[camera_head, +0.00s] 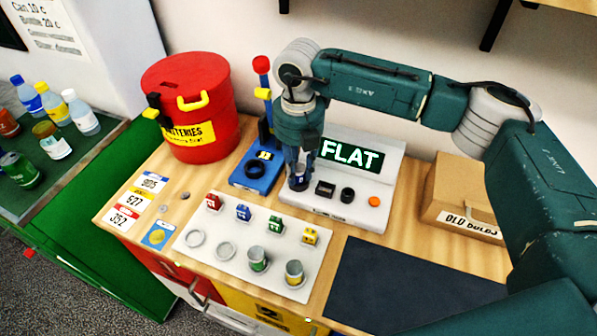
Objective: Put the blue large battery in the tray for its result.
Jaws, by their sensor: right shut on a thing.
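My right gripper (299,178) points down at the left end of the white tester (375,215), shut on a dark blue battery (300,183). The gripper hides much of the battery, and I cannot tell whether it touches the tester. The tester's screen (352,154) reads "FLAT". No tray is clearly marked for a result. A white board (240,262) in front has coloured cubes, empty rings and two standing cylinders (294,272). Below the tabletop are a red drawer front (160,265) and a yellow one (268,309). My left gripper is not in view.
A red batteries bin (190,105) stands at the back left. A blue device (257,170) with a red-knobbed lever is left of my gripper. An "old bulbs" box (455,195) and a bare dark mat (400,285) lie right. Bottles (80,112) stand far left.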

